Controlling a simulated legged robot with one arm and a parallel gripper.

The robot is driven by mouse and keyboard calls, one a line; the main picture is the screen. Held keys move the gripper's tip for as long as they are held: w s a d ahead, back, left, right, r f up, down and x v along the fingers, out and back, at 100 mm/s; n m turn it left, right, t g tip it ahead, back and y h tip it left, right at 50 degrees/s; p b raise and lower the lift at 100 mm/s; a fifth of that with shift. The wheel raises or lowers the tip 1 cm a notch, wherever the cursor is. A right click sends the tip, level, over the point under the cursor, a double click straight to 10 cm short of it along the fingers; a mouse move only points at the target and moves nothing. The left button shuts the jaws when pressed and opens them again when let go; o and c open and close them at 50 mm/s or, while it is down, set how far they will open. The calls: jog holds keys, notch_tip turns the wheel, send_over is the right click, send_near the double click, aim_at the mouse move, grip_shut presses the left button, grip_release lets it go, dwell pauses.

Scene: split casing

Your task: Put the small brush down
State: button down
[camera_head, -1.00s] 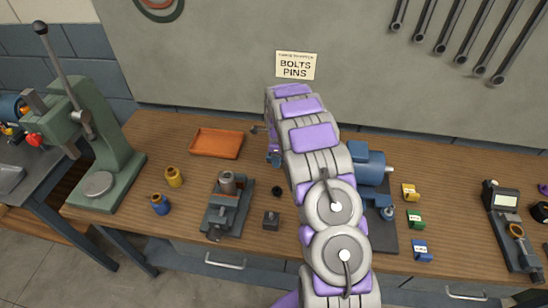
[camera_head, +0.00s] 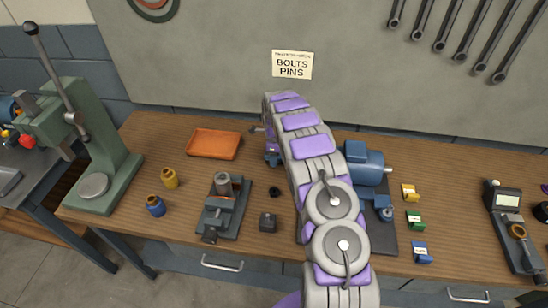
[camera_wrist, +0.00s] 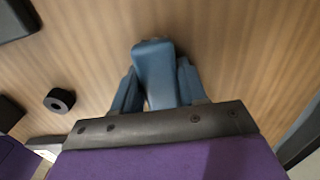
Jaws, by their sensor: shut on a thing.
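My gripper (camera_wrist: 157,85) is seen from behind in the wrist view, its two blue fingers shut on a blue piece between them. This piece looks like the handle of the small brush (camera_wrist: 154,62); its bristles cannot be made out. The bench top lies just beyond it, and whether the brush touches the wood is unclear. In the head view my gripper (camera_head: 272,158) is low over the bench, right of the orange tray, partly hidden by my arm.
The orange tray (camera_head: 214,144) stands left of my gripper. A small vise (camera_head: 222,205), a black ring (camera_head: 274,192) and a dark block (camera_head: 268,222) are nearer the front. A blue motor (camera_head: 364,165) stands to the right. Wood between tray and ring is bare.

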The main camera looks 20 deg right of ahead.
jog(key=shift+d+r, duration=0.1)
jog(key=shift+a+f, duration=0.3)
jog(key=shift+a, duration=0.2)
jog(key=shift+s+f, duration=0.1)
jog(key=shift+f, duration=0.1)
